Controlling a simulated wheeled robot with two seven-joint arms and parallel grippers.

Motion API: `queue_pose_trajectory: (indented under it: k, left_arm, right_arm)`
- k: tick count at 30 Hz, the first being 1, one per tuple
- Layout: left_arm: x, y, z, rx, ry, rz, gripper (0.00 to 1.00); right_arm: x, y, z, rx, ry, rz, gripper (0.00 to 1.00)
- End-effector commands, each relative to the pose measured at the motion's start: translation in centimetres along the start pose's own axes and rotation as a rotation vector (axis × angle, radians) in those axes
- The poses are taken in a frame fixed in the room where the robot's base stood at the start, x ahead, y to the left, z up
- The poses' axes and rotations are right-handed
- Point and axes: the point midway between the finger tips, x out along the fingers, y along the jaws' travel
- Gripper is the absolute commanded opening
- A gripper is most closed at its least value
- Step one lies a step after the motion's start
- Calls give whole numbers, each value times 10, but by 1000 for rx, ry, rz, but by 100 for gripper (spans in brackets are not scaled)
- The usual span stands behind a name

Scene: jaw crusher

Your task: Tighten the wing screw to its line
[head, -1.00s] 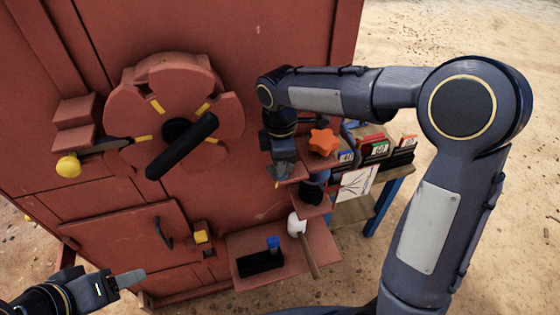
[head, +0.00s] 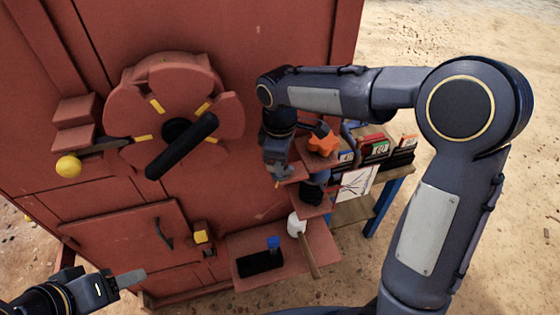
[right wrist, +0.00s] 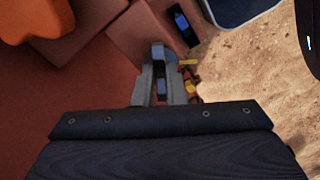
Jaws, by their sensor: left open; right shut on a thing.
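My right gripper (head: 278,172) points down at a small red ledge on the right side of the red machine. In the right wrist view its two grey fingers (right wrist: 161,80) are shut on a small grey-blue piece (right wrist: 158,52), which I take to be the wing screw. The fingers hide most of it, so its angle is unclear. A small yellow mark (right wrist: 188,62) shows just right of the fingertips; I cannot tell if it is the line. My left gripper (head: 128,280) is open and empty at the lower left, apart from the machine.
An orange star knob (head: 322,142) stands close beside my right wrist. Below are a black knob (head: 314,185), a white-headed mallet (head: 297,226) and a red shelf (head: 300,258) with a black block. A big handwheel (head: 175,110) is left; a blue-legged table (head: 370,215) stands right.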

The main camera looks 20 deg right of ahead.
Motion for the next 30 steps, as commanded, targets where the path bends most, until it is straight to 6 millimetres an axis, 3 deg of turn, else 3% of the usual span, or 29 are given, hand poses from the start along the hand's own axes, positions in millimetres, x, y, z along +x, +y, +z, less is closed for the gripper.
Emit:
queue_pose_trajectory:
  k: [5, 6, 11, 21, 30]
  left_arm:
    - [0, 0, 0, 0, 0, 0, 55]
    - [0, 0, 0, 0, 0, 0, 55]
    - [0, 0, 0, 0, 0, 0, 55]
    - [0, 0, 0, 0, 0, 0, 55]
    - [3, -1, 2, 0, 0, 0, 55]
  right_arm:
    - [-2, 1, 0, 0, 2, 4, 0]
    - [-2, 1, 0, -1, 2, 4, 13]
    - [-1, 1, 0, -1, 2, 3, 33]
    - [-5, 0, 0, -2, 2, 2, 33]
    - [-54, 1, -1, -3, 5, 5, 33]
